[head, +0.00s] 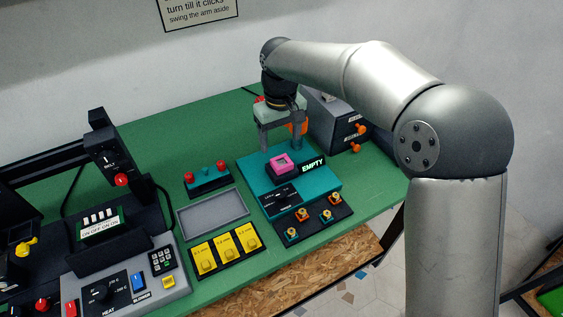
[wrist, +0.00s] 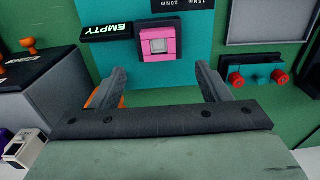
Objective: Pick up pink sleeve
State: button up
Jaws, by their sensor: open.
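The pink sleeve (head: 281,163) is a small square pink piece with a grey centre. It sits on a dark block on the teal board (head: 315,201), beside the "EMPTY" label. In the wrist view the pink sleeve (wrist: 158,44) lies ahead of the fingers and between their lines. My gripper (head: 283,148) is open, pointing down above the back part of the teal board. In the wrist view my gripper (wrist: 160,82) has its two fingers wide apart with nothing between them. The fingers are apart from the sleeve.
The EMPTY label (head: 313,165) stands right of the sleeve. A dark grey box (head: 334,117) with orange knobs is behind right. A grey tray (head: 212,213), red-knobbed teal holder (head: 206,178) and yellow blocks (head: 225,249) lie left. The green table's back left is clear.

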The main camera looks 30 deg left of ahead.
aim_at(282, 165)
jog(key=f, duration=0.2)
jog(key=f+p, duration=0.1)
jog(key=f, duration=0.4)
jog(key=shift+s+d+f, duration=0.1)
jog(key=shift+d+f, duration=0.1)
jog(key=shift+d, duration=0.05)
jog(key=shift+c, duration=0.3)
jog(key=c, duration=1)
